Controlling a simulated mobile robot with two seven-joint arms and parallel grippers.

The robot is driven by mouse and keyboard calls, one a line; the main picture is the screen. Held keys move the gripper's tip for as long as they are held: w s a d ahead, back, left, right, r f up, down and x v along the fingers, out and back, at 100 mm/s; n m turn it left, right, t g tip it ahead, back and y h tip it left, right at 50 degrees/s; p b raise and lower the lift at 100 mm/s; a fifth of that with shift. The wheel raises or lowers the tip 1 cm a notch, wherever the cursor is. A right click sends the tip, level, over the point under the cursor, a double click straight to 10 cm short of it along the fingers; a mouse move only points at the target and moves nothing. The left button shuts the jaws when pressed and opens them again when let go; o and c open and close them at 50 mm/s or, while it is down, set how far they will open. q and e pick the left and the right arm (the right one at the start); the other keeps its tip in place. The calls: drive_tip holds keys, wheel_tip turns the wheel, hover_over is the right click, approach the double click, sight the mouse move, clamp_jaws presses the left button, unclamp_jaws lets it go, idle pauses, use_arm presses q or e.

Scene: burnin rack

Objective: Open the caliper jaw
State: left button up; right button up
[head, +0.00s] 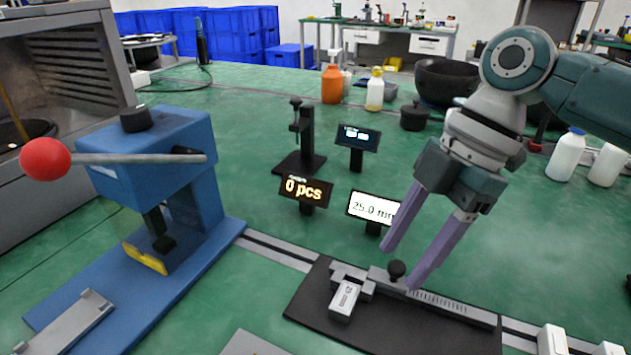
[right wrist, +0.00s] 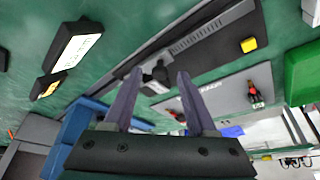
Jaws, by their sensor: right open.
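The caliper (head: 455,303) lies on a dark base plate on the green bench, with a ruled bar and a black knob (head: 396,268) on its sliding jaw. A small grey labelled block (head: 345,298) sits at its jaws, at the left end; I cannot tell whether they touch it. A display (head: 370,206) behind reads 25.0 mm. My right gripper (head: 399,271) is open, its two purple fingers pointing down on either side of the knob. The right wrist view shows the knob (right wrist: 160,74) between the fingertips; contact is unclear. My left gripper is not in view.
A blue lever press (head: 205,185) with a red ball handle (head: 45,160) stands at left. Bottles (head: 374,92) stand farther back. Green bench right of the displays is mostly clear.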

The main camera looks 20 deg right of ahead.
drive_tip(key=shift+f, duration=0.2)
drive_tip(key=shift+c, duration=0.4)
clamp_jaws()
idle(0.9)
